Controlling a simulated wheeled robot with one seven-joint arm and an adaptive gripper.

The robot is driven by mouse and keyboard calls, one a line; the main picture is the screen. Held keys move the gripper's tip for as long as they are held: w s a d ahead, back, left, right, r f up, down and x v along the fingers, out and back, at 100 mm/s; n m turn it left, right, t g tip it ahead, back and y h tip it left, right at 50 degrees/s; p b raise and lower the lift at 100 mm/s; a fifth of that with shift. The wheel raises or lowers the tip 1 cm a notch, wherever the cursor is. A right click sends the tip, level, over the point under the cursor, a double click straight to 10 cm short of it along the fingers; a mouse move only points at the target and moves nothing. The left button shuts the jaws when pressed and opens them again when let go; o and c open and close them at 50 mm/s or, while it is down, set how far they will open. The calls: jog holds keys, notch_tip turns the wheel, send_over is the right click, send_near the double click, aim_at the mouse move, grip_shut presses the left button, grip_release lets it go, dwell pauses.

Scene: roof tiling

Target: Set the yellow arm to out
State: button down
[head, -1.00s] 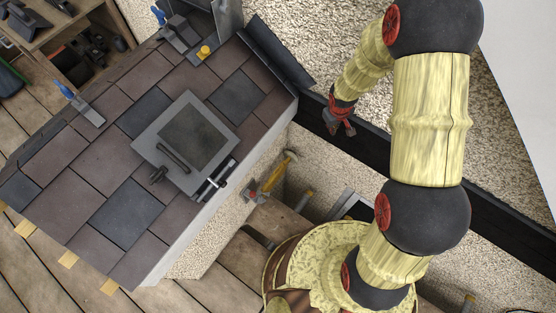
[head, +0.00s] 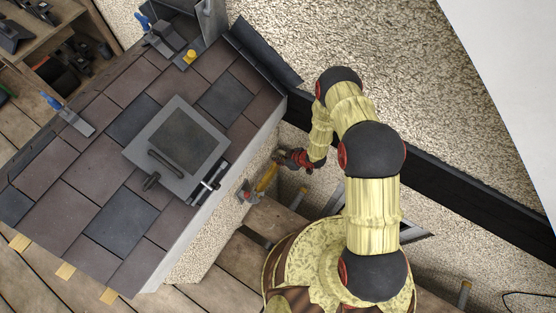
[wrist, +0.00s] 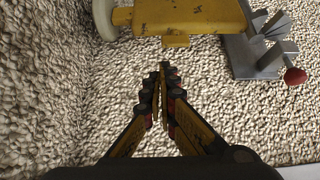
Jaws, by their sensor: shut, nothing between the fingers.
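The yellow arm (head: 266,178) is mounted low at the pebbled wall beside the tiled roof, in the head view. Its upper end is hidden behind my gripper. In the wrist view a worn yellow arm (wrist: 190,15) runs across the top, cut off by the picture's edge, with a pale round end at its left. My gripper (head: 279,157) is just above the arm in the head view. In the wrist view my gripper (wrist: 164,72) is shut and empty, its fingertips below the yellow body with a visible gap between. Contact elsewhere cannot be told.
A grey bracket (wrist: 250,55) with a red ball (wrist: 295,76) stands right of the yellow arm. The roof (head: 120,215) carries a grey hatch (head: 178,140) with a handle and a small yellow knob (head: 189,57). A black beam (head: 470,210) crosses the wall behind my arm.

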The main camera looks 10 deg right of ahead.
jog(key=b+x, duration=0.2)
jog(key=x, duration=0.5)
jog(key=shift+f, duration=0.35)
